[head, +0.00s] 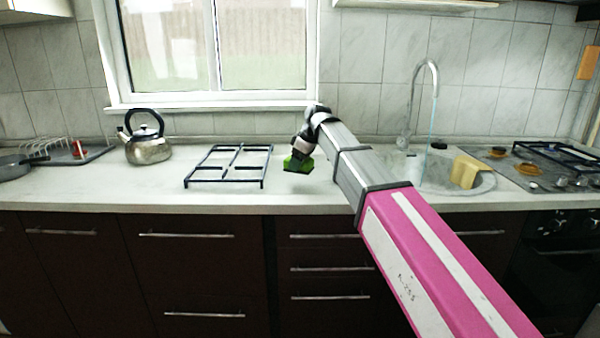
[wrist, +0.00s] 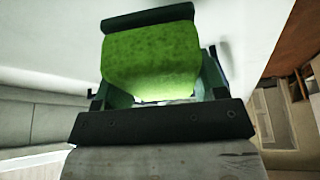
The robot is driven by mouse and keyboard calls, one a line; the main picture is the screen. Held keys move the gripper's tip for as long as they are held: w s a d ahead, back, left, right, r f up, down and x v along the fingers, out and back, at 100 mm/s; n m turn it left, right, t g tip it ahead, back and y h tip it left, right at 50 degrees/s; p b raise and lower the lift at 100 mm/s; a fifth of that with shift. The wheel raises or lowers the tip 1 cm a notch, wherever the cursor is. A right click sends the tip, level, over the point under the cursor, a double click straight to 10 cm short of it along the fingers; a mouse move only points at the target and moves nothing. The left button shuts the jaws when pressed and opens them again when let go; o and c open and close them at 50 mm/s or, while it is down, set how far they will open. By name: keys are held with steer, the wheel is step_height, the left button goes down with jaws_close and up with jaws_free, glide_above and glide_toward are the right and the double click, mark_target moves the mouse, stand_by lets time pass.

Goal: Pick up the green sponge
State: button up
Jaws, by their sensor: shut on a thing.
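The green sponge (wrist: 150,62) fills the upper middle of the wrist view, between the fingers of my gripper (wrist: 155,85). My gripper is shut on it. In the head view my gripper (head: 299,163) is at the end of my outstretched arm, over the worktop to the right of the black pan support. The sponge (head: 297,162) shows there as a small green block at the gripper's end. I cannot tell from the head view whether the sponge touches the worktop or is a little above it.
A black pan support (head: 229,166) lies left of my gripper, with a steel kettle (head: 149,150) further left. A sink with a tap (head: 404,139) and a yellow block (head: 465,171) are to the right, near a hob (head: 543,167). The worktop (head: 290,196) in front is clear.

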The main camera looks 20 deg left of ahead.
steer(key=s+a+r, duration=0.3)
steer(key=s+r, duration=0.3)
steer(key=s, duration=0.4)
steer(key=shift+s+a+r, duration=0.15)
steer(key=shift+s+a, duration=0.1)
steer(key=shift+s, duration=0.05)
